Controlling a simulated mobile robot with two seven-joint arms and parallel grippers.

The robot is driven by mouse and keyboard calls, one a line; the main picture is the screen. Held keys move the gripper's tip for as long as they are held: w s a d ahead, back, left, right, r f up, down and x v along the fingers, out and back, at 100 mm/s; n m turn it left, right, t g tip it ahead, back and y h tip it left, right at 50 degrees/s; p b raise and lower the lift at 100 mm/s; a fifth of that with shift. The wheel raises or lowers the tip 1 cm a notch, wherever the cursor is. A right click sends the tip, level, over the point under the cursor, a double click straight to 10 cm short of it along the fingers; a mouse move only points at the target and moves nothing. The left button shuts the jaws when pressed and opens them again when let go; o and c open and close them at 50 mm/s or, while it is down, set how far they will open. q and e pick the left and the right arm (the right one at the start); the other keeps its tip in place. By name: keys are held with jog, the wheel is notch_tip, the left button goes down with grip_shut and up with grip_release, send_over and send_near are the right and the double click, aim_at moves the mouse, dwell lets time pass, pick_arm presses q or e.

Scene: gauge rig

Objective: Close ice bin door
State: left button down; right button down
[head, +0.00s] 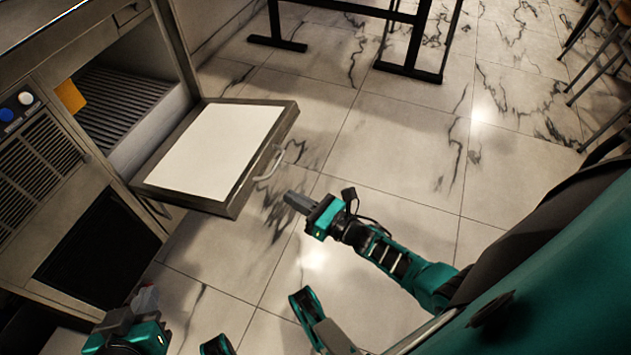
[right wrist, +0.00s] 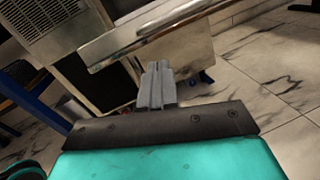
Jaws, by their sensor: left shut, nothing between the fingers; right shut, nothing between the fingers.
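The ice bin door (head: 215,150) stands open, folded out from the machine, with a white inner panel and a dark frame. Its metal handle (head: 269,164) is on the outer side. My right gripper (head: 288,198) is shut and empty, just beyond the handle and apart from it in the head view. In the right wrist view its fingers (right wrist: 157,72) point toward the door edge (right wrist: 115,42). My left gripper (head: 147,298) is shut and empty at the bottom left, in front of the machine's lower part. The bin opening (head: 125,95) shows a dark slatted inside.
An orange scoop-like piece (head: 70,96) sits at the bin opening's left side. Blue and white buttons (head: 6,114) are on the machine front above a vent grille. Black table legs (head: 410,70) stand at the back, chairs at the upper right. The tiled floor between is clear.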

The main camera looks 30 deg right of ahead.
jog(key=w+r, duration=0.1)
jog(key=w+a+r+p, duration=0.1)
jog(key=w, duration=0.1)
jog(key=shift+w+r, duration=0.2)
jog(key=shift+r, duration=0.2)
